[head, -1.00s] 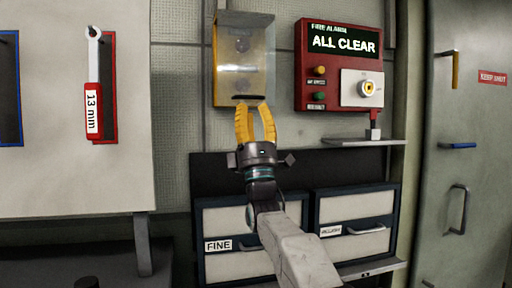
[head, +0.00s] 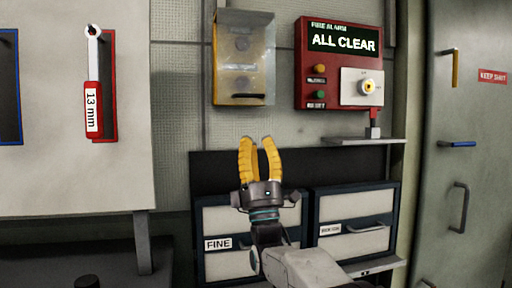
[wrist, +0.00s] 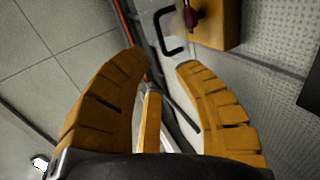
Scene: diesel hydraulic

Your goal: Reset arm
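My gripper (head: 260,145) has two yellow fingers and a dark body. In the head view it points up, in front of the dark panel above the drawers, below the yellow box with a clear cover. Its fingers are apart with nothing between them. In the wrist view the gripper (wrist: 163,70) also shows its fingers spread, with a gap between the tips. My arm rises from the bottom of the head view.
A yellow box (head: 243,60) with a clear cover and a red fire alarm panel (head: 310,90) reading ALL CLEAR hang on the wall. A 13 mm wrench (head: 93,95) hangs at left. Drawers (head: 232,262) lie below, a grey door (head: 480,130) at right.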

